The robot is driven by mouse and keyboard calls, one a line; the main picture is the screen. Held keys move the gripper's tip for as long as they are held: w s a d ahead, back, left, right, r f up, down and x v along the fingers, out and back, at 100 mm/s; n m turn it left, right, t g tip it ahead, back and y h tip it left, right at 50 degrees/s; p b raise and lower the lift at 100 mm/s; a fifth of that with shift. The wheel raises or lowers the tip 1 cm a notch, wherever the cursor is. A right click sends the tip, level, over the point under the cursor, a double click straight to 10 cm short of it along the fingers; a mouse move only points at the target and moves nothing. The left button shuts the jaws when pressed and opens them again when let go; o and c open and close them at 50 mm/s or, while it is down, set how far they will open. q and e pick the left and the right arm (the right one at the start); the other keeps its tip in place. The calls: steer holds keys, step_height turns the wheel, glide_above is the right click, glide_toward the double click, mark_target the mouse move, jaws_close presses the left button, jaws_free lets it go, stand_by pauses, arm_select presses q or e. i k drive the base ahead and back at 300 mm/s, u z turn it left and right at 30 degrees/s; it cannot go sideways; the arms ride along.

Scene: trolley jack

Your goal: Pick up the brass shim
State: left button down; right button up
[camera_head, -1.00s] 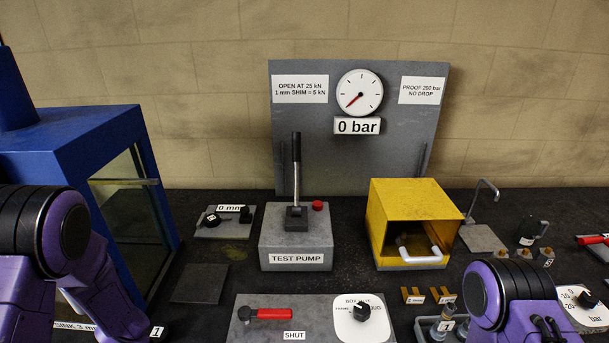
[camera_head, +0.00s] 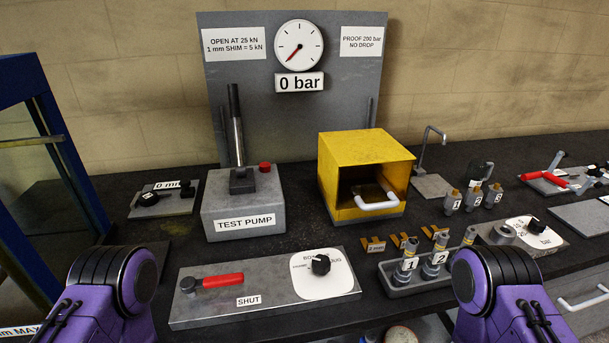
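Several small brass-coloured shims lie in a row on the dark bench, in front of the yellow box and behind the tray of grey cylinders. They are the left brass piece (camera_head: 372,245), the middle one (camera_head: 400,239) and the right one (camera_head: 432,232). A small label sits at the left piece, too small to read surely. Nothing of mine touches them. Purple and black links of both my arms show at the bottom left and bottom right. Neither gripper is in the picture, so their fingers are hidden from me.
A grey tray (camera_head: 405,289) with numbered cylinders stands right in front of the shims. The yellow box (camera_head: 365,147) with a white handle is behind them. The valve panel (camera_head: 215,313) with a red lever is to the left, the test pump (camera_head: 244,205) behind it.

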mark_target(433, 236)
steer(key=k, duration=1)
steer(key=z, duration=1.15)
steer(key=i, duration=1.05)
steer(key=u, duration=0.45)
steer(key=i, duration=0.65)
steer(key=u, duration=0.55)
